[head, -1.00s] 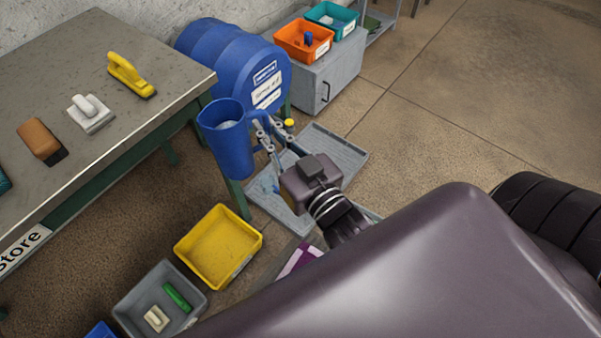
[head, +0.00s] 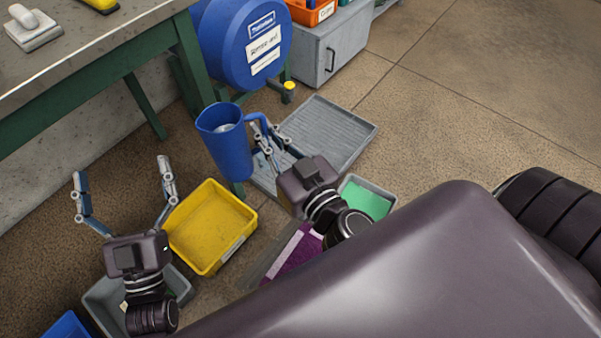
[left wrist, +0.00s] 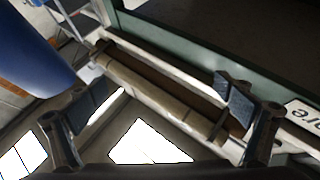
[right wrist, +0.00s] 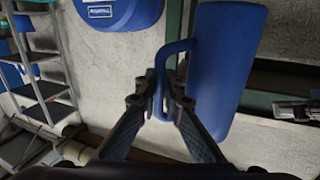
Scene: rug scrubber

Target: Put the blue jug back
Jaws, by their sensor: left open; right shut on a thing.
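The blue jug (head: 228,146) is held upright in the air by my right gripper (head: 262,141), which is shut on its handle. Something pale shows inside the jug's mouth. In the right wrist view the jug (right wrist: 221,65) stands to the right of the fingers, with its handle between them (right wrist: 163,100). My left gripper (head: 124,186) is open and empty, to the left of the jug and above the floor boxes. In the left wrist view its fingers (left wrist: 160,118) are wide apart with nothing between them. A blue rounded surface, perhaps the jug, fills that view's upper left.
A blue drum (head: 243,38) lies on a green stand with a yellow tap, behind the jug. A grey slatted tray (head: 335,130) lies on the floor below. A yellow bin (head: 208,252), grey bin (head: 180,284) and workbench (head: 95,50) stand at left. Open floor lies right.

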